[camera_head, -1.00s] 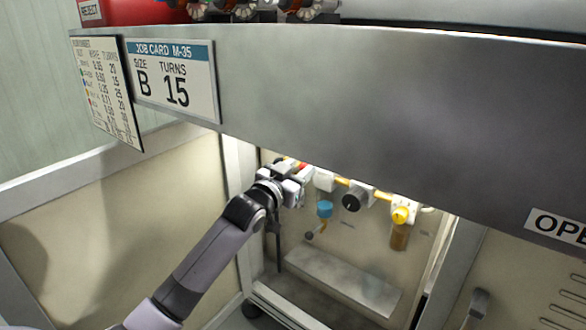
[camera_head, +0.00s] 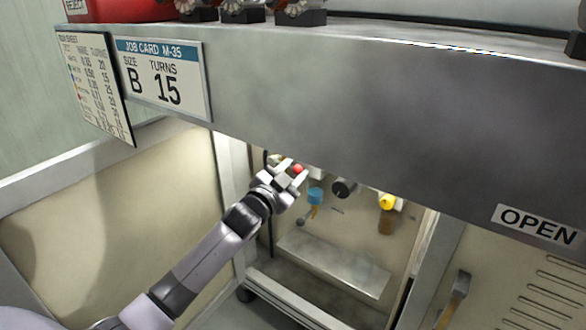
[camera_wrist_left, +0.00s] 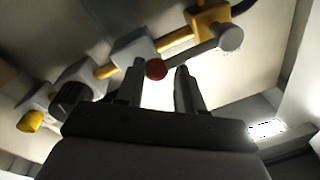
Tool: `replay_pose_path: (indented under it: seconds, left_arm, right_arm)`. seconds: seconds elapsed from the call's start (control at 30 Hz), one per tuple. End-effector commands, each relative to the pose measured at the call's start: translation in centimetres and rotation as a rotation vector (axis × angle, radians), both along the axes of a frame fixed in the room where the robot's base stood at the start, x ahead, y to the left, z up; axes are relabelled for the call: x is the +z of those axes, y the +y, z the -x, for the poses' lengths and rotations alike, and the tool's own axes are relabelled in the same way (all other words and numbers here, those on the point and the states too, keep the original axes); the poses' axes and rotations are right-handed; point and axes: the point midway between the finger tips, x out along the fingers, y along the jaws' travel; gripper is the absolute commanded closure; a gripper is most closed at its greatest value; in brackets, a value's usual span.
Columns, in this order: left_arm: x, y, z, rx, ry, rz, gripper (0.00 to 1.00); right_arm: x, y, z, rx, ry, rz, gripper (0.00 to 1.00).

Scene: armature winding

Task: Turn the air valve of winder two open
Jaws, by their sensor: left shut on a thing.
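The air valve lever is a grey bar with a red ball knob (camera_head: 297,169) at its end, under the bench. In the left wrist view the knob (camera_wrist_left: 156,68) sits between the two dark fingers, and the bar runs up right to a grey round pivot (camera_wrist_left: 229,38) by a yellow block (camera_wrist_left: 208,22). My left gripper (camera_head: 291,171) is shut on the red knob; it also shows in the left wrist view (camera_wrist_left: 158,82). In the head view the pivot is hidden behind the gripper and bench edge. My right gripper is not in view.
The grey bench front (camera_head: 380,120) hangs just above the gripper. Right of the knob on the air line are a blue-topped part (camera_head: 315,196), a black knob (camera_head: 344,188) and a yellow gauge or knob (camera_head: 388,202). A cabinet post (camera_head: 230,170) stands left. An OPEN sign (camera_head: 538,224) is at right.

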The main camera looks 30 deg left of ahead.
Motion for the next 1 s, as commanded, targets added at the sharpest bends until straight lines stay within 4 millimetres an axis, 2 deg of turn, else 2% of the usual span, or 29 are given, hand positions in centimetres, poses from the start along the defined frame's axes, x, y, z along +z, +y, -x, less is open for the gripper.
replay_pose_path:
  seconds: [0.03, 0.3, 0.33, 0.4, 0.43, 0.77, 1.0]
  left_arm:
    - [-0.9, 0.7, 0.0, 0.016, 0.023, 0.003, 1.00]
    - [-0.8, 0.9, 0.0, 0.018, 0.022, 0.003, 1.00]
    - [-0.8, 0.9, 0.0, 0.018, 0.022, 0.003, 0.59]
    - [-0.8, 0.9, 0.0, 0.018, 0.022, 0.002, 0.37]
    - [-0.8, 0.9, 0.0, 0.018, 0.021, 0.002, 0.31]
    - [-0.4, 0.5, 0.1, 0.011, 0.013, 0.000, 0.31]
    - [-0.5, 0.6, 2.4, 0.011, 0.014, 0.001, 0.31]
  right_arm:
    - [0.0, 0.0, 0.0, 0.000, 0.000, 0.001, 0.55]
    - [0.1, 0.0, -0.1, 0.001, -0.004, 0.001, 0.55]
    - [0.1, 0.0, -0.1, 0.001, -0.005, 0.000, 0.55]
    - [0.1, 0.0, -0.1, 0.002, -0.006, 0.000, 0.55]
    - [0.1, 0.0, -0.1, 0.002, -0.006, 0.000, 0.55]
    - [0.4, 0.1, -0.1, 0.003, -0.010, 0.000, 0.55]
    - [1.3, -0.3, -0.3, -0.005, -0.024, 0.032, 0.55]
